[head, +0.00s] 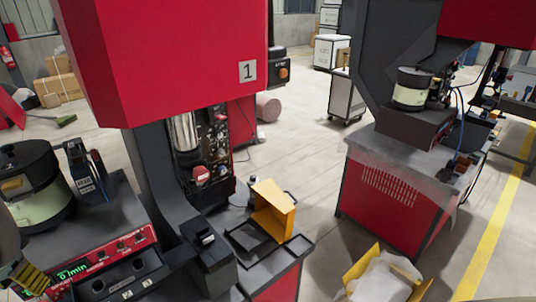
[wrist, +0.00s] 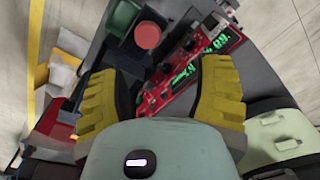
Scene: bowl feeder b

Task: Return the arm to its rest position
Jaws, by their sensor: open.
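In the wrist view my gripper (wrist: 163,85) has its two yellow ribbed fingers wide apart, with nothing between them. Behind the gap lie part of a red control box (wrist: 180,75) with green digits and the dark surface under it. In the head view only a yellow-and-black part of my gripper (head: 27,275) shows at the lower left edge, beside the control box (head: 110,262). Most of my arm is out of view, so its full pose is hidden.
A black and pale-green bowl feeder (head: 40,195) stands close by at the left. The red machine marked 1 (head: 180,60) rises behind the bench. A yellow bin (head: 273,210) sits on the bench at the right. Open floor (head: 300,120) lies between the two machines.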

